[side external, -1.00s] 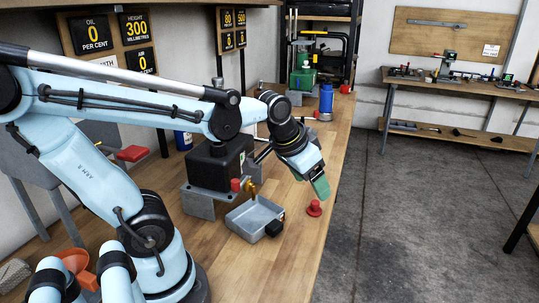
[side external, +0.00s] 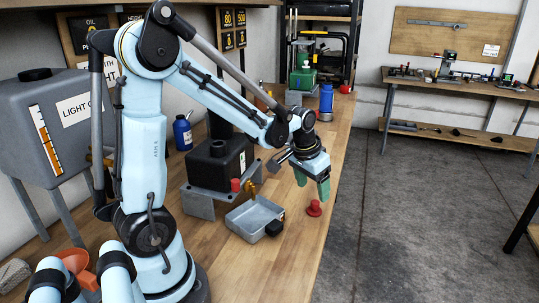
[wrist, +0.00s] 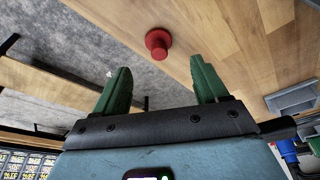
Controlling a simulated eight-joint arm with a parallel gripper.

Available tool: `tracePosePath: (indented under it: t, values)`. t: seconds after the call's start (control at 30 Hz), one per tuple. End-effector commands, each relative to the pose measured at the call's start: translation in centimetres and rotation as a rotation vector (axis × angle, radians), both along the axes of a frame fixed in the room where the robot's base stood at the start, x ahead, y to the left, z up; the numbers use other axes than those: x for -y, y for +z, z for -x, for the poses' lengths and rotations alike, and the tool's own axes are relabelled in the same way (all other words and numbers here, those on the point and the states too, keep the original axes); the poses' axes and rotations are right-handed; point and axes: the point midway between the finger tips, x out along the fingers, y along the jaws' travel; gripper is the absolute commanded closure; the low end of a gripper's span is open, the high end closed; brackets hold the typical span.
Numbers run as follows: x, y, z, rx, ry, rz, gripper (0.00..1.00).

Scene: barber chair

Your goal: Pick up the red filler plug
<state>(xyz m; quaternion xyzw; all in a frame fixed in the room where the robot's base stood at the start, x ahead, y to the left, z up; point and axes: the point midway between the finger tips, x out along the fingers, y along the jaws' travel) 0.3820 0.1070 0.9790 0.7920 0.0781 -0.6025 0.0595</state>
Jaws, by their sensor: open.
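The red filler plug (side external: 314,208) stands on the wooden bench near its right edge, a round knob on a wider flange. It also shows in the wrist view (wrist: 158,42), beyond the fingertips and roughly centred between them. My gripper (side external: 313,188) points down close above the plug, its two green fingers spread apart. In the wrist view my gripper (wrist: 160,66) is open with nothing between the fingers. The plug appears clear of both fingers.
A grey metal tray (side external: 240,222) with a black knob lies left of the plug. A blue bottle (side external: 326,98) stands farther back. Bench around the plug is clear.

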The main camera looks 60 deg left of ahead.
Motion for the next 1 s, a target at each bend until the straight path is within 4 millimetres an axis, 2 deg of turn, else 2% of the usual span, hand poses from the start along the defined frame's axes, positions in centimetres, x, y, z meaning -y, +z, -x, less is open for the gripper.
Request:
tracePosePath:
  t: [0.1, 0.37, 0.7, 1.0]
  values:
    - [0.0, -1.0, -0.3, 0.000, 0.000, 0.000, 0.27]
    - [-0.1, -2.1, -0.6, 0.000, 0.000, 0.000, 0.27]
    - [-0.2, -5.7, -1.6, 0.001, 0.000, 0.000, 0.27]
    - [-0.3, -6.5, -1.7, 0.001, 0.000, 0.000, 0.27]
